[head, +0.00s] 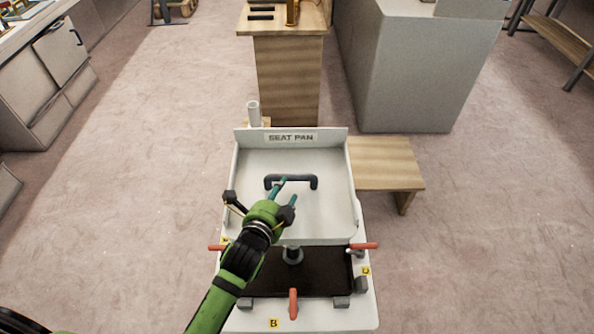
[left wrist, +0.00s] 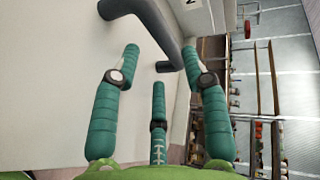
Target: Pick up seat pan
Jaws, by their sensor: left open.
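The seat pan (head: 335,211) is a white panel with a raised back edge labelled "SEAT PAN" and a dark bar handle (head: 291,179) on it. It rests tilted over a white base in the head view. My left gripper (head: 287,190) is over the panel, close to the near side of the handle. In the left wrist view its green fingers (left wrist: 158,85) are spread and empty, and the handle (left wrist: 160,30) lies just beyond the fingertips. I see no clear contact with the handle. My right gripper is in neither view.
The white base (head: 312,318) has a dark recess and red-handled clamps (head: 293,303) with letter tags around it. A wooden bench (head: 385,165) stands to the right. A wooden pedestal (head: 288,80) and a grey cabinet (head: 405,80) stand behind. Floor is clear left and right.

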